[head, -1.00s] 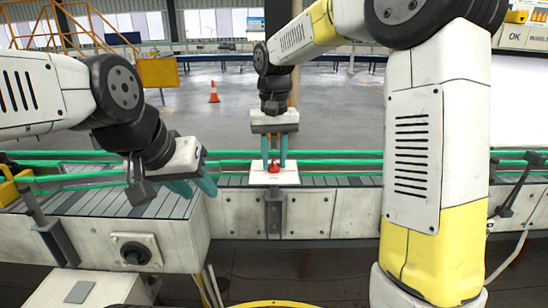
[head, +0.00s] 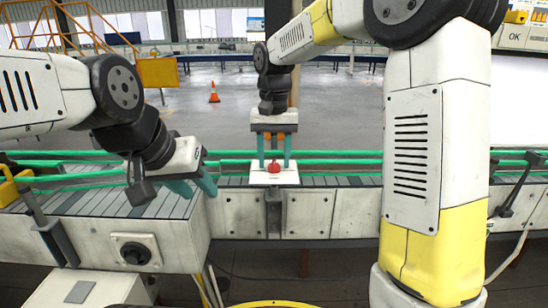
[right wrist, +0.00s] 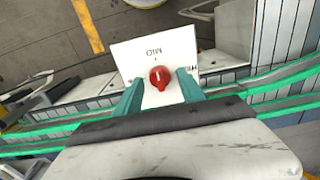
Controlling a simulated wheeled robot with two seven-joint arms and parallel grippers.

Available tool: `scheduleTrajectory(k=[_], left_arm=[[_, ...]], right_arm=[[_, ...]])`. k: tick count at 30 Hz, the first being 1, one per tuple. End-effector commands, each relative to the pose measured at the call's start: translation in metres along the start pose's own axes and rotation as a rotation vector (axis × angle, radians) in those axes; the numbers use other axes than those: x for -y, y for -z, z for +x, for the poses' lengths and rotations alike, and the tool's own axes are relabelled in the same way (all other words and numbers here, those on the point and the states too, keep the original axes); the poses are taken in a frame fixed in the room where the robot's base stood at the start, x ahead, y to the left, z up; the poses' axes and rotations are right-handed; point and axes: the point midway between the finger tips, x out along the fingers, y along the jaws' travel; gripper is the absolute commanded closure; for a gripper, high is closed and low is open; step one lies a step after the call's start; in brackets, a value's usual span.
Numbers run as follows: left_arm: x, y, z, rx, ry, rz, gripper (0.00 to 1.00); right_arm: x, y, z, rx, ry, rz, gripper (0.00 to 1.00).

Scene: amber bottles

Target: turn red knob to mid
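The red knob (head: 274,167) sits on a white panel (head: 260,179) at the conveyor's front. In the right wrist view the knob (right wrist: 160,77) has a pale pointer line that appears to face the tick by the MID label on the panel (right wrist: 135,60). Part of a second label shows at the panel's right edge, by a finger. My right gripper (head: 274,164) is above the panel, open, with its teal fingers on either side of the knob and gaps between. My left gripper (head: 193,188) is open and empty above the conveyor at left.
The conveyor (head: 330,180) with green rails (head: 330,154) runs across the view. A black rotary switch (head: 134,253) is on its front at lower left. A dark lever (head: 516,185) stands at right. An orange cone (head: 214,92) is on the floor behind.

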Motion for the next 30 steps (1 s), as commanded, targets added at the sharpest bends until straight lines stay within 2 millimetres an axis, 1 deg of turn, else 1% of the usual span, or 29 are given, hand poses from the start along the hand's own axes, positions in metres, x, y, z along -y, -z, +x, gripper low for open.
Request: scheduleTrajectory(k=[8,11,14,21,24,27,30], left_arm=[[0.0,0.0,0.0,0.0,0.0,0.0,0.64],[0.0,0.0,0.0,0.0,0.0,0.0,0.64],[0.0,0.0,0.0,0.0,0.0,0.0,0.64],[0.0,0.0,0.0,0.0,0.0,0.0,0.64],[0.0,0.0,0.0,0.0,0.0,0.0,0.64],[0.0,0.0,0.0,0.0,0.0,0.0,0.64],[0.0,0.0,0.0,0.0,0.0,0.0,0.64]], right_arm=[[0.0,-0.001,0.001,0.003,-0.001,-0.001,0.48],[0.0,0.0,-0.003,0.002,0.0,-0.001,0.48],[0.0,0.0,-0.014,0.0,0.0,-0.001,0.48],[0.001,0.0,-0.055,-0.001,0.001,-0.001,0.48],[0.001,0.0,-0.068,0.0,0.0,-0.001,0.48],[0.0,0.0,-0.075,0.001,0.0,-0.001,0.48],[0.0,0.0,-0.078,0.002,-0.001,-0.001,0.48]])
